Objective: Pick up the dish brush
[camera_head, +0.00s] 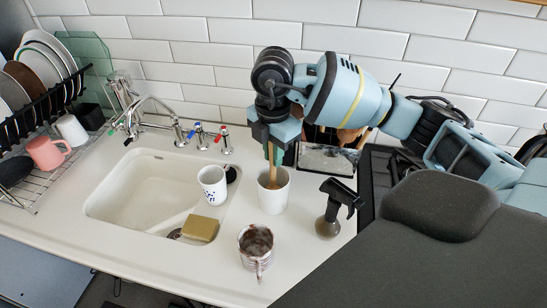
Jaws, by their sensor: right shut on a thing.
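The dish brush (271,165) shows as an upright, light wooden handle in a white cup (274,196) on the counter, right of the sink. Its lower end is inside the cup and mostly hidden. My right gripper (272,142) reaches down from above the cup and is shut on the top of the handle. The fingers hide the handle's upper end. My left gripper is not in view.
A stained mug (256,247) and a dark spray bottle (329,215) stand in front. The faucet (178,132) and dish rack (42,172) are left.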

